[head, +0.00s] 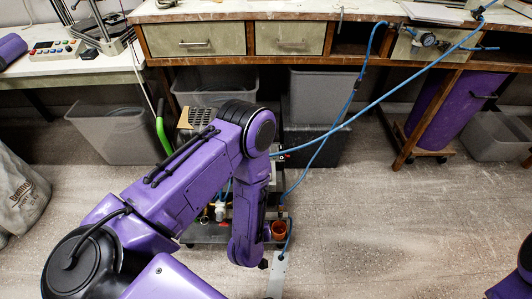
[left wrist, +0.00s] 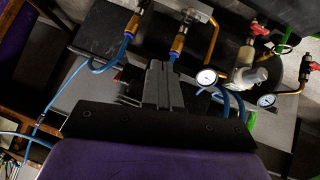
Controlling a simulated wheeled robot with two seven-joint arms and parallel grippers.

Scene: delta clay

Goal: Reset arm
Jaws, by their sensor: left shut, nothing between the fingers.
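My left arm comes in from the left in the head view, bends at the elbow and hangs down over the floor. My left gripper (left wrist: 163,82) shows in the left wrist view with its dark fingers together and nothing between them. It is in front of an apparatus with blue hoses, brass fittings and pressure gauges (left wrist: 207,77); whether it touches any of it I cannot tell. In the head view the gripper's fingers are hard to make out at the arm's lower end. My right gripper is not in view; only a bit of purple arm shows at the right edge.
A workbench with drawers (head: 290,40) runs along the back. Grey bins (head: 110,135) and a purple cylinder (head: 445,110) stand under it. A blue hose (head: 385,95) crosses from the bench towards the apparatus. A grey sack (head: 20,195) is at left. The floor (head: 390,225) at right is clear.

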